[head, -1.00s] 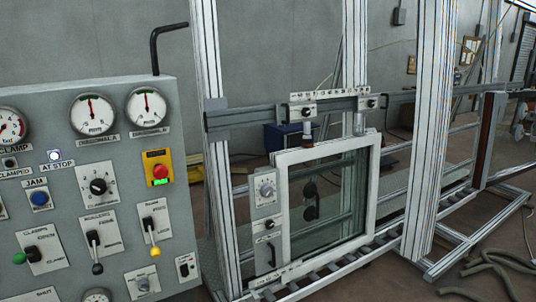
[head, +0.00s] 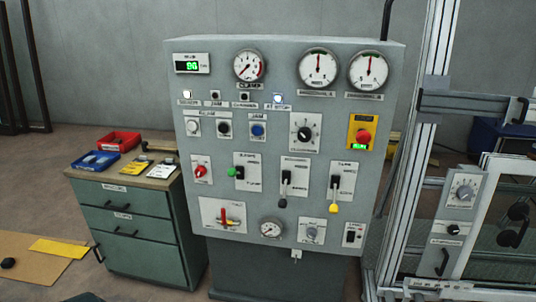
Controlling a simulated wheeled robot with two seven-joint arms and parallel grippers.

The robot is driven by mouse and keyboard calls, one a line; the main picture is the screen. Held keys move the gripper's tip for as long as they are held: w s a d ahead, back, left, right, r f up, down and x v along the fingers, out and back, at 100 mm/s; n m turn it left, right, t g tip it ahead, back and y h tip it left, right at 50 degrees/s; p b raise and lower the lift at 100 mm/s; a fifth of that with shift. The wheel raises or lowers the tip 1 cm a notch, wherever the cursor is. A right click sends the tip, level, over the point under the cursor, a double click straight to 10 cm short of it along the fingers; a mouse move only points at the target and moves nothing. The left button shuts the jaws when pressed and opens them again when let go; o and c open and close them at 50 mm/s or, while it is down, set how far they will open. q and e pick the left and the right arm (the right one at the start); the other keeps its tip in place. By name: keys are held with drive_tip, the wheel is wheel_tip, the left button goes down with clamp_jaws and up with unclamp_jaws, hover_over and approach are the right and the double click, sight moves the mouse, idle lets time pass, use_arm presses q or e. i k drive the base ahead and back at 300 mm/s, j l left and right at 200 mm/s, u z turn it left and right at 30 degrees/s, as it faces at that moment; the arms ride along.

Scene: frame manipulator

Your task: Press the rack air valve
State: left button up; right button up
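The grey control panel (head: 290,100) stands upright in the middle of the head view. At its lower left is a white plate (head: 209,224) with a small valve-like handle (head: 229,217) in red and yellow. A round gauge (head: 271,229) sits just right of that plate. The labels there are too small to read, so I cannot tell for sure which control is the rack air valve. Neither of my grippers is in view.
Other controls include a red emergency button (head: 363,136), a black rotary knob (head: 303,133) and levers with green, black and yellow knobs. A green drawer cabinet (head: 130,222) with trays stands left. The aluminium frame (head: 413,170) with a glazed sash (head: 505,225) stands close right.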

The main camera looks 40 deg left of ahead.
sight(223, 210)
drive_tip(key=i+j+u, duration=0.2)
drive_tip(key=j, duration=0.3)
drive_tip(key=i+j+u, duration=0.2)
drive_tip(key=j, duration=0.25)
drive_tip(key=i+j+u, duration=0.2)
drive_tip(key=j, duration=0.25)
drive_tip(key=i+j+u, duration=0.2)
drive_tip(key=j, duration=0.25)
drive_tip(key=i+j+u, duration=0.2)
drive_tip(key=j, duration=0.15)
drive_tip(key=k, duration=0.05)
